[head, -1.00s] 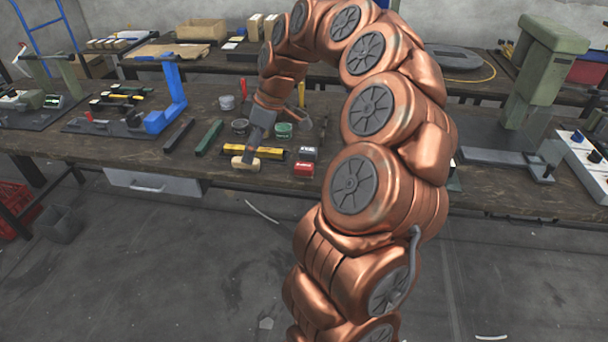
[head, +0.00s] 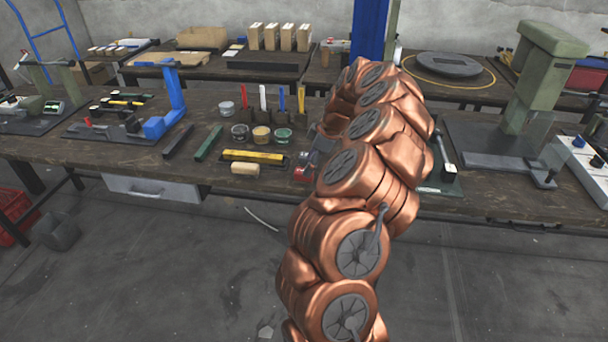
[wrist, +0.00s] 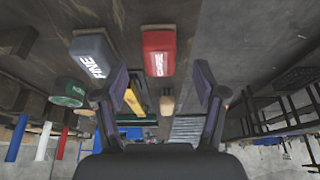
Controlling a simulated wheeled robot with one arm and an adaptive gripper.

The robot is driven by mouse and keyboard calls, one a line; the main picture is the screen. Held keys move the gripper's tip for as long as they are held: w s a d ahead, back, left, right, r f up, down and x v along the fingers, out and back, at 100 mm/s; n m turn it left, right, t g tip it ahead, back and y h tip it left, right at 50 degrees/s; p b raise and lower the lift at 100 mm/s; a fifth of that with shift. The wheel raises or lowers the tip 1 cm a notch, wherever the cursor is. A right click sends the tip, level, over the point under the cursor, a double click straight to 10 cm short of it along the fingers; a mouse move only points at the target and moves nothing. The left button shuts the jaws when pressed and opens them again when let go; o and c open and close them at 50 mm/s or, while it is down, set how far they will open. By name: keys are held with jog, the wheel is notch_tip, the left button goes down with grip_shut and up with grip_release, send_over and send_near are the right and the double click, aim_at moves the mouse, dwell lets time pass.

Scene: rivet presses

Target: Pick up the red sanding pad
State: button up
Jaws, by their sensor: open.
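The red sanding pad (head: 301,174) lies near the front edge of the workbench in the head view, partly covered by my gripper and arm. In the wrist view the red pad (wrist: 158,52) has white lettering and lies beyond the fingertips, roughly in line with the gap between them. My gripper (wrist: 160,90) is open and empty, with one finger on each side of the picture. A grey pad marked FINE (wrist: 92,55) lies beside the red one, to its left in the wrist view, with a gap between them.
A yellow bar (head: 254,156) and a wooden block (head: 245,169) lie left of the pad. Small pots, including a green one (head: 283,135), stand behind. A green press (head: 535,80) stands at the right. The bench front edge is close to the pad.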

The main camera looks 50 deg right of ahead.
jog(key=p+x, duration=0.1)
jog(key=x, duration=0.3)
jog(key=shift+w+a, duration=0.1)
jog(key=shift+w, duration=0.1)
jog(key=shift+c, duration=0.2)
jog(key=c, duration=1.2)
jog(key=shift+r+b, duration=0.6)
jog(key=shift+r, duration=1.1)
jog(key=s+a+b, duration=0.1)
jog(key=s+a, duration=0.1)
jog(key=a, duration=0.5)
jog(key=s+a+r+b, duration=0.1)
jog(key=s+a+b, duration=0.1)
jog(key=a, duration=0.6)
jog(key=shift+s+a+r, duration=0.15)
jog(key=shift+s+r, duration=0.15)
jog(key=shift+s, duration=0.2)
